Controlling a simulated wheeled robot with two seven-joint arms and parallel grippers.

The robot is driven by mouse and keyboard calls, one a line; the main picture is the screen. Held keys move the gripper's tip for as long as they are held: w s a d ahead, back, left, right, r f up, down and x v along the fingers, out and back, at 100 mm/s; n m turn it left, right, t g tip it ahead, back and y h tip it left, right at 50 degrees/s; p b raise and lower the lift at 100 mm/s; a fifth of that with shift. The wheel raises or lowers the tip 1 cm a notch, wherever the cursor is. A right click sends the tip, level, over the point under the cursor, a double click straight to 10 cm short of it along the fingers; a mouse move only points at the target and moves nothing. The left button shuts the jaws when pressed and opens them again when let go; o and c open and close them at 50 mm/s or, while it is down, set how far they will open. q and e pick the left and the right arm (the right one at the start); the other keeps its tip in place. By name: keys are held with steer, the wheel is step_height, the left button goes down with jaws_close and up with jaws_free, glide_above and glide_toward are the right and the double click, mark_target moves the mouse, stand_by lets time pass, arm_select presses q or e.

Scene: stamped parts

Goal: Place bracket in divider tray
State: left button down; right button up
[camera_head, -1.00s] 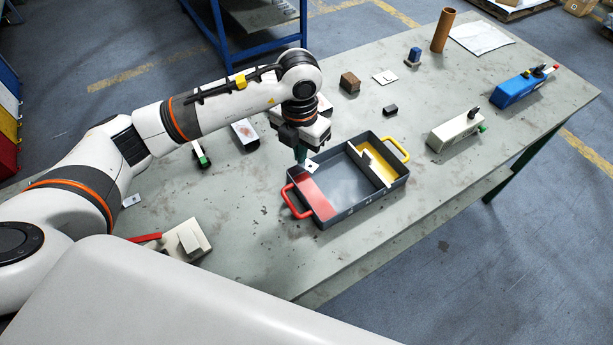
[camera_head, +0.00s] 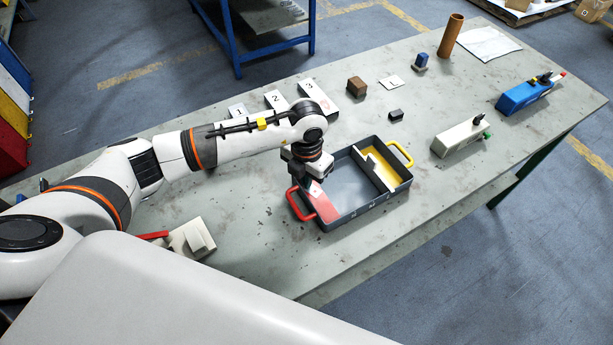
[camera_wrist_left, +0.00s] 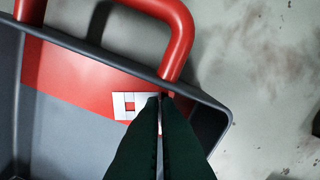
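The divider tray (camera_head: 368,213) is dark grey, with a red end by a red handle and a yellow section behind a divider by a yellow handle. My left gripper (camera_head: 312,181) is over the tray's red end. In the left wrist view its dark fingers (camera_wrist_left: 160,98) are nearly together on the bracket (camera_wrist_left: 123,106), a small pale plate with a square hole. The bracket is over the red area, close to the tray wall by the red handle. Its far side is hidden by the fingers, and I cannot tell whether it touches the floor. My right gripper is not in view.
Plates numbered 1, 2 and 3 (camera_head: 318,96) stand behind my arm. A brown block (camera_head: 356,86) and a small black block (camera_head: 396,115) lie behind the tray. A white device (camera_head: 460,138) and a blue one (camera_head: 524,96) stand right. The front right tabletop is clear.

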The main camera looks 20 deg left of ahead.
arm_select(q)
steer(key=c, duration=1.7)
jaws_free()
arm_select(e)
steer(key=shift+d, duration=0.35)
arm_select(q)
steer(key=shift+r+p, duration=0.25)
steer(key=shift+p, duration=0.1)
steer(key=shift+w+r, duration=0.1)
steer(key=shift+r, duration=0.3)
step_height(320, 180, up, 11)
steer(key=shift+b, duration=1.15)
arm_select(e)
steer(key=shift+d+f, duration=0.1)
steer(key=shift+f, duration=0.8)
